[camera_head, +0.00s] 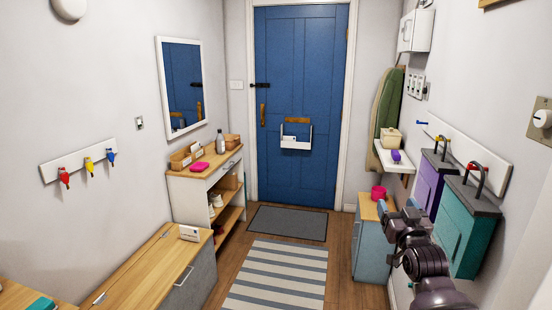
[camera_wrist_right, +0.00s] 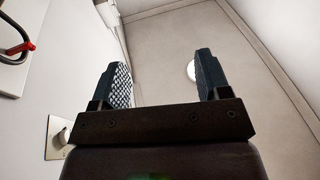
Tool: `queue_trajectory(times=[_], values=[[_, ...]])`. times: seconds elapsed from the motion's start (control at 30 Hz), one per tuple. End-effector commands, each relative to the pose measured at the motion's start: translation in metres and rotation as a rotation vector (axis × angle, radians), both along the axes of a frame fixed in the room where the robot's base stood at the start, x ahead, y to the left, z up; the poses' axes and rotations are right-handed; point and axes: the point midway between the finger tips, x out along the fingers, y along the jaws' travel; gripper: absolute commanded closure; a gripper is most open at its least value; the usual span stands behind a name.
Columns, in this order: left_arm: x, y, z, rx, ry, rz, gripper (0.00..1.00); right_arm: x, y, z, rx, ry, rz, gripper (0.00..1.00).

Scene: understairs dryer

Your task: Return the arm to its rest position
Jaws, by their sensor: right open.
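My right arm (camera_head: 424,262) comes in at the lower right of the head view, beside the right wall. My right gripper (camera_wrist_right: 158,85) shows in the right wrist view with its two dark fingers apart and nothing between them. Behind the fingers are the pale ceiling and a round white fitting (camera_wrist_right: 191,70). My left gripper is not in view.
A teal bag (camera_head: 463,228) and a purple bag (camera_head: 429,185) hang on the right wall close to my arm. A low blue cabinet (camera_head: 371,245) with a pink cup (camera_head: 378,192) stands beside it. The striped rug (camera_head: 277,275) is clear.

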Motion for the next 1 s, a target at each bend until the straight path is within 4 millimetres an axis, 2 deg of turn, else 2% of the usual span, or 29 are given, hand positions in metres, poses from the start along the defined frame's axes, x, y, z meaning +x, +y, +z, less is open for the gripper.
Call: queue_trajectory(times=[0.03,0.3,0.57,0.8,0.9,1.0], values=[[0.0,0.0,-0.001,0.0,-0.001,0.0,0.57,-0.016,0.003,-0.025,-0.016,0.044,0.003,0.3],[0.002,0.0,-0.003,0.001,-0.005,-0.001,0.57,-0.101,0.021,-0.127,-0.084,0.238,0.022,0.3],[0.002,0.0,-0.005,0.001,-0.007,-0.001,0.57,-0.195,0.035,-0.211,-0.096,0.398,0.046,0.3],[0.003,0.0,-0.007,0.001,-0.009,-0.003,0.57,-0.293,0.037,-0.293,-0.067,0.598,0.045,0.3],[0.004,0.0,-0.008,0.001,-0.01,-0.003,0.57,-0.328,0.033,-0.318,-0.057,0.67,0.03,0.3],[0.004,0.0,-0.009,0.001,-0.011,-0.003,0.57,-0.355,0.027,-0.335,-0.051,0.722,0.016,0.3]])
